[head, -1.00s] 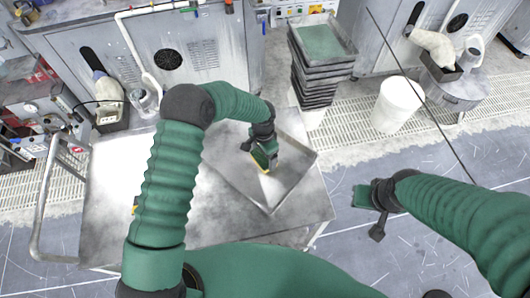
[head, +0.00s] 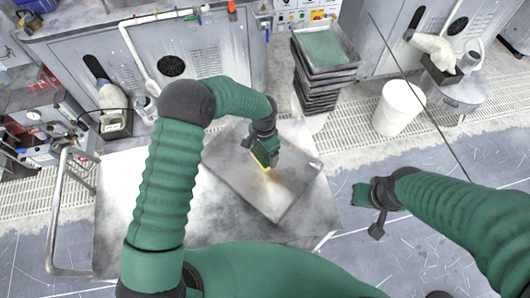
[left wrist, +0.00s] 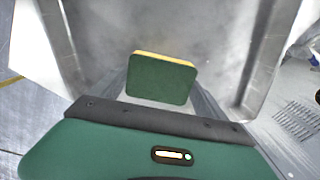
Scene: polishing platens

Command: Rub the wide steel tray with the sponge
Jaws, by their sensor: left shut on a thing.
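The wide steel tray (head: 285,195) lies at an angle on the cart top, with a raised rim and grey smudges on its floor. My left gripper (head: 262,157) is over the tray's upper middle, shut on the sponge (head: 263,160). In the left wrist view the sponge (left wrist: 160,79) shows a green face and a yellow edge, with the tray floor (left wrist: 205,35) behind it. I cannot tell whether the sponge touches the tray. My right gripper (head: 372,196) is at the right, above the floor and away from the cart; its finger gap is unclear.
The metal cart (head: 125,205) has a bare top left of the tray and a rail handle (head: 57,205). A stack of dark trays (head: 318,75) stands behind it. A white bin (head: 398,107) is at the back right. Grey machines (head: 170,60) line the back.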

